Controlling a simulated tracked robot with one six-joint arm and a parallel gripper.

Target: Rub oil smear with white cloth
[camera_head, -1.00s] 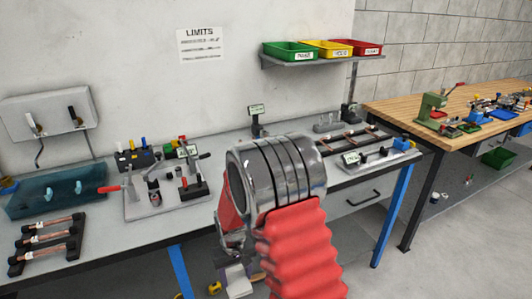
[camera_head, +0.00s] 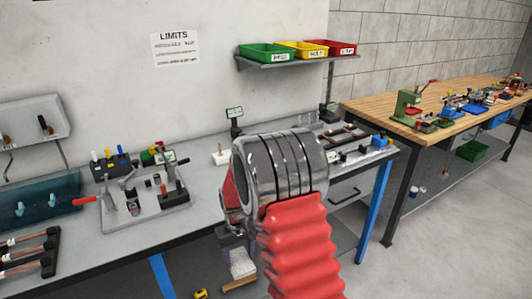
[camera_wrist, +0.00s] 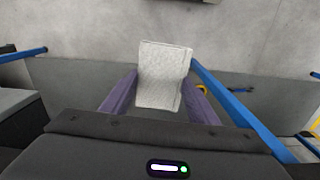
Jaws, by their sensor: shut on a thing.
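The white cloth (camera_wrist: 163,75) is a folded, textured pad held between the two purple fingers of my gripper (camera_wrist: 160,92) in the wrist view. My gripper is shut on it and holds it up off any surface, above the floor. In the head view the cloth (camera_head: 242,263) shows in front of the grey bench, low in the middle, partly hidden by my arm. I cannot make out an oil smear in either view.
The grey bench (camera_head: 120,250) carries a fixture plate (camera_head: 150,208), a blue tray (camera_head: 45,205) and copper tubes on racks (camera_head: 25,265). A shelf (camera_head: 285,60) holds green, yellow and red bins. A wooden bench (camera_head: 385,112) stands right. The floor between benches is open.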

